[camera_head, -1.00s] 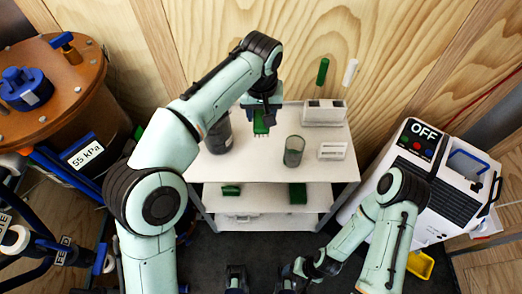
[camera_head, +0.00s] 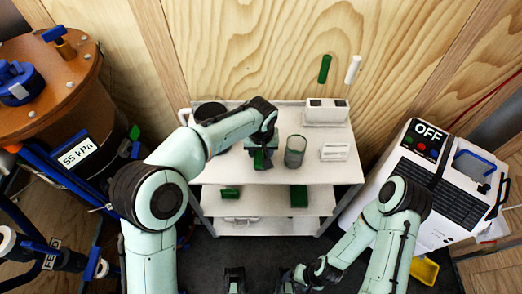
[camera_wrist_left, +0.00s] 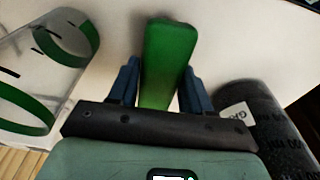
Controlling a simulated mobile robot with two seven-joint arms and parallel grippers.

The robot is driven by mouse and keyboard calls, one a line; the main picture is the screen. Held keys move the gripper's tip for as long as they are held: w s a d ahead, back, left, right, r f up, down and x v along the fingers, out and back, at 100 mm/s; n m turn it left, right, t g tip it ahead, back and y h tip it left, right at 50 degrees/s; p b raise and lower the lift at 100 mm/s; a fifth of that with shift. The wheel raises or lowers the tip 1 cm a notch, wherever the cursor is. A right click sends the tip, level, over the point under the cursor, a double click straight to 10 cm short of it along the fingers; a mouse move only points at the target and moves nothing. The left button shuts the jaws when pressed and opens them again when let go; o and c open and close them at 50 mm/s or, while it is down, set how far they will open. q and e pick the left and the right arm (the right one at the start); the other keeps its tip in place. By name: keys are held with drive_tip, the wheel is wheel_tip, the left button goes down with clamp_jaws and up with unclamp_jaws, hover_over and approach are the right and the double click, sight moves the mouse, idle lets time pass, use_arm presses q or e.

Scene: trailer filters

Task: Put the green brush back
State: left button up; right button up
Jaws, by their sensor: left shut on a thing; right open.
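My left gripper (camera_head: 262,152) is shut on the green brush (camera_head: 259,160) over the top shelf of the white rack (camera_head: 325,174), left of the clear cylinder (camera_head: 296,151). The left wrist view shows the brush's green body (camera_wrist_left: 168,50) between the two blue fingers (camera_wrist_left: 160,88). Its bristles are hidden there, and contact with the shelf cannot be told. My right gripper (camera_head: 294,278) is low at the bottom edge, open.
A dark canister (camera_head: 209,110) stands at the shelf's back left, partly behind my arm; it shows in the wrist view (camera_wrist_left: 268,118). A small white block (camera_head: 335,152) lies at right. Green items (camera_head: 230,192) (camera_head: 299,196) lie below. A white machine reading OFF (camera_head: 425,185) stands right.

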sight(261, 155)
use_arm(q)
drive_tip(key=shift+f, duration=0.25)
drive_tip(key=o, duration=1.2)
drive_tip(key=shift+r, duration=0.5)
drive_tip(key=r, duration=0.3)
drive_tip(key=s+r+p, duration=0.1)
drive_tip(key=r, duration=0.7)
drive_tip(key=shift+s+p, duration=0.35)
drive_tip(key=shift+s, duration=0.05)
